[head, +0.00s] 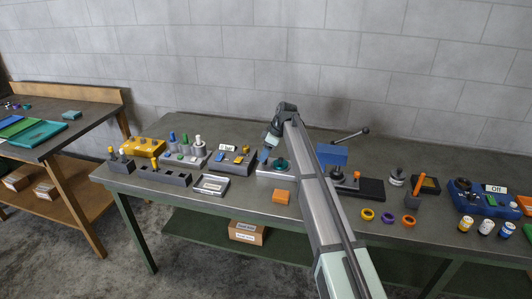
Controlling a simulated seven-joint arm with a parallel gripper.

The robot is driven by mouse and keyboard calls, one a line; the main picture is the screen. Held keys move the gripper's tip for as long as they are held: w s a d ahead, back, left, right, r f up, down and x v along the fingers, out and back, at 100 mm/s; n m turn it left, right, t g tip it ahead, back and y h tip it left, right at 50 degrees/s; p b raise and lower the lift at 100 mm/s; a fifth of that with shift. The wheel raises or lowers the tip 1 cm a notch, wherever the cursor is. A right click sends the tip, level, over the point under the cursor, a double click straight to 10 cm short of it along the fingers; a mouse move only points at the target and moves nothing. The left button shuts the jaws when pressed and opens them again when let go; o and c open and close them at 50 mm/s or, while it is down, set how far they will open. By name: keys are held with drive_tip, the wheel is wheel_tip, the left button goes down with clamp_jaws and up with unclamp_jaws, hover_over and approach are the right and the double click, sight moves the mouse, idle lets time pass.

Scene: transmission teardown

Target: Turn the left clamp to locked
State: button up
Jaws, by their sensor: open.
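A light grey fixture (264,176) stands near the middle of the bench with a dark teal round part (281,164) on it. A small upright blue piece (264,156) shows at the fixture's left side. It may be the left clamp, but it is too small to tell this or its setting. My gripper (267,149) points down from my bent wrist, just above and beside this blue piece. It is open. I cannot tell whether it touches the piece. My arm covers the fixture's right side, and no right clamp is visible.
A dark block (233,167) with blue and yellow parts stands close on the left. A blue box (332,154) and a long lever (350,137) stand right of my arm.

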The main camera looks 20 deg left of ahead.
drive_tip(key=c, duration=1.1)
drive_tip(key=shift+o, duration=0.2)
drive_tip(key=shift+s+m, duration=0.1)
drive_tip(key=shift+m, duration=0.2)
drive_tip(key=m+t, duration=0.1)
drive_tip(key=m, duration=0.2)
drive_tip(key=shift+s+m+t, duration=0.1)
drive_tip(key=shift+m+t, duration=0.2)
drive_tip(key=m+t+h, duration=0.1)
drive_tip(key=m, duration=0.3)
drive_tip(key=shift+s, duration=0.1)
drive_tip(key=m, duration=0.2)
drive_tip(key=m+t+h, duration=0.1)
drive_tip(key=m, duration=0.2)
drive_tip(key=shift+a+h, duration=0.15)
drive_tip(key=shift+h, duration=0.15)
drive_tip(key=m+h, duration=0.1)
drive_tip(key=m, duration=0.3)
drive_tip(key=shift+a+m+t+h, duration=0.1)
drive_tip(key=shift+m+t+h, duration=0.2)
drive_tip(key=shift+t+h, duration=0.1)
